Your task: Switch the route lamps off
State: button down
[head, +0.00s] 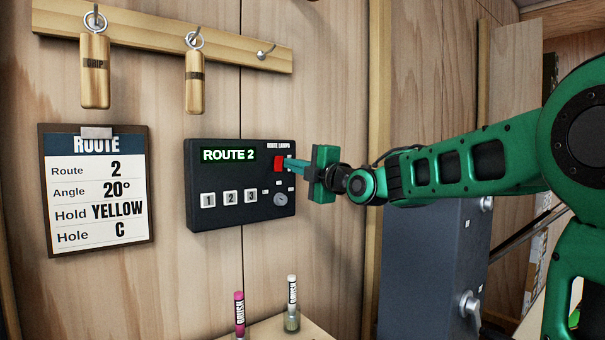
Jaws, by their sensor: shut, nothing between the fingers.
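The route lamps panel (220,180) is a dark box on the wooden wall. Its green display (228,155) reads "ROUTE 2". Below it are white buttons 1, 2 and 3 (229,197) and a round grey key switch or knob (280,199). A red switch (279,163) sits at the upper right under the "ROUTE LAMPS" label. My green gripper (291,162) is shut and empty, with its fingertips at the right side of the red switch. I cannot tell whether they touch it. The fingers hide part of the panel's right side.
A route card (96,190) hangs left of the panel. Two wooden tags (95,72) hang from a hook rail (160,36) above. Two brushes (239,312) stand on a wooden ledge (270,330) below. A dark cabinet (425,270) stands to the right.

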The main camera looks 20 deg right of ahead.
aim_at(279, 158)
jog(key=shift+x, duration=1.7)
jog(key=shift+w+a+r, duration=0.1)
jog(key=shift+w+r, duration=0.05)
jog(key=shift+r, duration=0.55)
jog(key=shift+s+d+f, duration=0.2)
jog(key=shift+s+f, duration=0.1)
jog(key=shift+f, duration=0.1)
jog(key=s+d+r, duration=0.1)
jog(key=s+d, duration=0.3)
jog(key=s, duration=0.9)
jog(key=shift+r, duration=0.4)
jog(key=shift+f, duration=0.15)
